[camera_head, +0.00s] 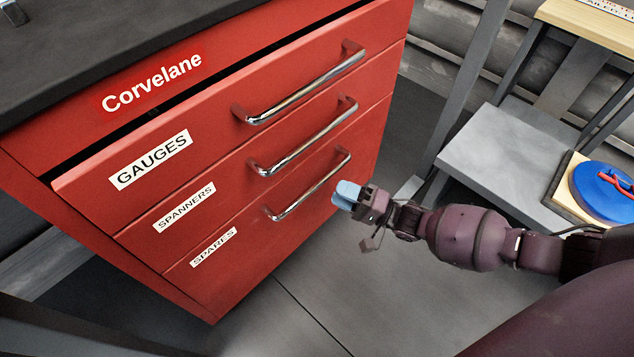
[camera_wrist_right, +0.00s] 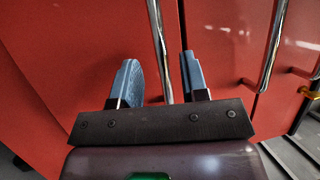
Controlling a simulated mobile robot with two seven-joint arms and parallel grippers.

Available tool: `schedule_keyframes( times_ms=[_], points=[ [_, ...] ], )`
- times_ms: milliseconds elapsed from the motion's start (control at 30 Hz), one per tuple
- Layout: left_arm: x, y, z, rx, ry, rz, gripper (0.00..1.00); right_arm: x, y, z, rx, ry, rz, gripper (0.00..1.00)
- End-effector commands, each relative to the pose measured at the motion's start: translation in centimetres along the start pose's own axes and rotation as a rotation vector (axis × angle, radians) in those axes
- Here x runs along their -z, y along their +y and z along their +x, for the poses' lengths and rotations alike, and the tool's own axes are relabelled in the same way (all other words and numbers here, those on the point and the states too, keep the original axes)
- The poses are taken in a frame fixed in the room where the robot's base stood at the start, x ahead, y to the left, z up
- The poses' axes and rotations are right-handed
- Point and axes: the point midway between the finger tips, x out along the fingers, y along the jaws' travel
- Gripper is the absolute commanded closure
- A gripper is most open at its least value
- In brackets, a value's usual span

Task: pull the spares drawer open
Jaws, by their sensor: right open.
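The spares drawer (camera_head: 262,246) is the lowest of the labelled fronts on the red cabinet and looks shut, flush with its surround. Its chrome bar handle (camera_head: 305,190) runs slanting across the front. My right gripper (camera_head: 347,194) is open, near the upper right end of this handle. In the right wrist view the two blue fingers (camera_wrist_right: 160,78) stand on either side of a chrome bar, which looks like the spares handle (camera_wrist_right: 156,30). I cannot tell whether they touch it. My left gripper is not in view.
The spanners drawer (camera_head: 185,213) and its handle (camera_head: 305,140) lie just above. The gauges drawer (camera_head: 205,135) stands slightly out, with a dark gap above it. A grey step (camera_head: 505,150) and a blue round item (camera_head: 603,190) are at right. The floor before the cabinet is clear.

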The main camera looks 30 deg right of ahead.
Motion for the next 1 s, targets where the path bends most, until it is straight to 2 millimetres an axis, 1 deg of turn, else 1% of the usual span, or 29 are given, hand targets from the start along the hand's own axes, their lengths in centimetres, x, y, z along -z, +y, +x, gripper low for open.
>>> schedule_keyframes(
  times_ms=[33, 200, 400, 567, 800, 833, 1000],
  points=[
    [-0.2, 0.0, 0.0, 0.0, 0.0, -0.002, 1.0, -0.1, 0.1, 0.9, 0.001, 0.0, 0.002, 0.59],
    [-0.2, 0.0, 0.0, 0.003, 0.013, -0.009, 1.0, -0.1, 0.2, 3.6, 0.0, 0.0, 0.003, 0.59],
    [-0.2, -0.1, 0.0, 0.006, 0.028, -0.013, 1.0, -0.1, 0.2, 5.7, -0.002, 0.0, 0.002, 0.59],
    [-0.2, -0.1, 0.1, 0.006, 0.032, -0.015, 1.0, -0.1, 0.1, 6.3, -0.002, 0.001, 0.001, 0.59],
    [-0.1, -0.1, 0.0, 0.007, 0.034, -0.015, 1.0, 0.0, 0.1, 6.3, -0.002, 0.001, 0.0, 0.59],
    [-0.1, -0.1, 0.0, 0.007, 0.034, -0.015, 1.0, 0.0, 0.1, 6.3, -0.002, 0.001, 0.0, 0.61],
    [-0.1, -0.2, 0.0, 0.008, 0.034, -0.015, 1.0, 0.0, 0.1, 6.3, -0.002, 0.001, 0.0, 0.87]
  ],
)
